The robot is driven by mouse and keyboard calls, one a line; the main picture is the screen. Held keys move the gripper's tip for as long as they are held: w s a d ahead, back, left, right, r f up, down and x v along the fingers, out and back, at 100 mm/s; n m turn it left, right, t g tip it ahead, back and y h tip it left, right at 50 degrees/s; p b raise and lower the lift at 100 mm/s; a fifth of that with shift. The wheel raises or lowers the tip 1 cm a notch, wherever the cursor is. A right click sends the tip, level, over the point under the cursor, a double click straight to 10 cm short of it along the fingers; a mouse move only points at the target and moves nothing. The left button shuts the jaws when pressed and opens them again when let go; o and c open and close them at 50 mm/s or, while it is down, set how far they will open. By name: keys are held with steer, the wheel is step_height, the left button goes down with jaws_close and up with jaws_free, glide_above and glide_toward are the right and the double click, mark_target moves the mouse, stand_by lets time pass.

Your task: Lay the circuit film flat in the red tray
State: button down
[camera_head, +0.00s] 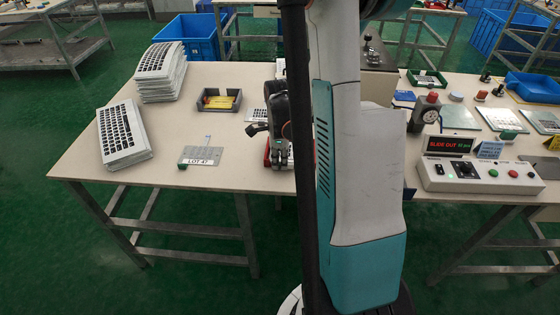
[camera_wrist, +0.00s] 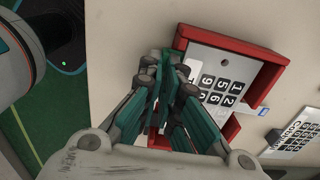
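The red tray (camera_wrist: 262,82) lies on the table under my gripper in the wrist view, and a sliver of it (camera_head: 267,155) shows in the head view. A grey sheet with black number keys (camera_wrist: 228,72) lies inside it; my fingers hide its left part. My gripper (camera_wrist: 163,58) points down over the tray with its fingertips together, and I see nothing clearly held between them. In the head view my gripper (camera_head: 279,158) is beside the arm column. A grey sheet with a pale blue tab (camera_head: 201,152), possibly a circuit film, lies to the left by a "LOT 47" label.
Another keypad sheet (camera_wrist: 297,132) lies just right of the tray. White keyboard panels are stacked (camera_head: 162,75) and fanned (camera_head: 123,135) at the table's left. A dark bin with yellow contents (camera_head: 219,100) stands behind. A control box (camera_head: 480,176) reading "SLIDE OUT" is on the right.

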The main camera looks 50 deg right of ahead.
steer(key=shift+f, duration=0.1)
steer(key=c, duration=1.7)
jaws_free()
step_height(320, 180, up, 12)
steer(key=shift+r, duration=0.1)
steer(key=shift+a, duration=0.1)
